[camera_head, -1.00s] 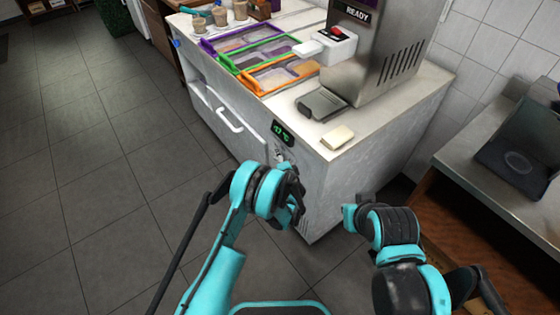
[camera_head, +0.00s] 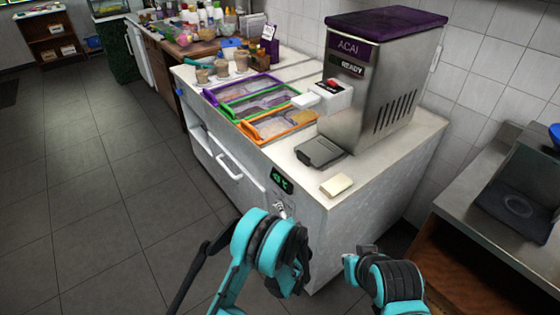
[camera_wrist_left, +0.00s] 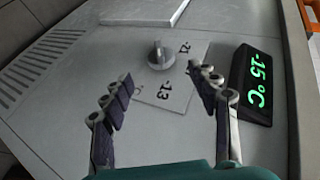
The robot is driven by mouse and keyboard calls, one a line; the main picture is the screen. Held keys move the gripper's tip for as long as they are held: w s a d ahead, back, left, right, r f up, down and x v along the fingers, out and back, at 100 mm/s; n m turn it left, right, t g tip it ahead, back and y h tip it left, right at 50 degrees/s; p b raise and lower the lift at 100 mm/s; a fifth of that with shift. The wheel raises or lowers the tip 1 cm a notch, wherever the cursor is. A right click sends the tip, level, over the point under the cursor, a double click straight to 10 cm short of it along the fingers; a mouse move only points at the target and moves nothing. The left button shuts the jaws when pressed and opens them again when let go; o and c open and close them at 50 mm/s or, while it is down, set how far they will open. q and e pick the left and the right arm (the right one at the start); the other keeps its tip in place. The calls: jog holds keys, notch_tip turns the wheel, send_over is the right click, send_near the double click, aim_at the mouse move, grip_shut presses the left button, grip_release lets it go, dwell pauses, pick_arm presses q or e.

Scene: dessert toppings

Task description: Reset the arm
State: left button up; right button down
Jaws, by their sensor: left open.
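My left arm comes in from the bottom in the head view, in front of the white freezer counter (camera_head: 345,235). Its gripper (camera_wrist_left: 160,78) is open in the left wrist view, with dark padded fingers apart and nothing between them. Beyond the fingertips is a round metal dial (camera_wrist_left: 160,55) on a plate marked with numbers such as -13; the gripper is not closed on it. A green digital display (camera_wrist_left: 258,84) to the right of the dial reads -15 °C. My right arm shows at the bottom right of the head view; its fingers are not visible.
An acai machine (camera_head: 370,85) stands on the counter, with coloured topping trays (camera_head: 262,104) and a pale block (camera_head: 336,185) nearby. A metal side table (camera_head: 480,215) is at the right. Open tiled floor lies at the left.

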pick_arm(q)
jog(key=s+a+r+n+g, duration=0.2)
jog(key=s+a+r+n, duration=0.15)
jog(key=a+r, duration=0.55)
jog(key=s+a+r+n+g, duration=0.1)
jog(key=s+a+r+n, duration=0.35)
jog(key=r, duration=0.85)
jog(key=s+a+r+n, duration=0.1)
jog(key=s+a, duration=0.1)
jog(key=s, duration=0.6)
jog(key=s+a+r+n+g+h, duration=0.1)
jog(key=s+a+n, duration=0.1)
jog(key=s, duration=0.6)
jog(key=s+a+r+n+g+h, duration=0.1)
jog(key=s+a+n, duration=0.1)
jog(key=s, duration=0.6)
jog(key=shift+s+a+r, duration=0.15)
jog(key=shift+a+r, duration=0.15)
jog(key=shift+a, duration=0.35)
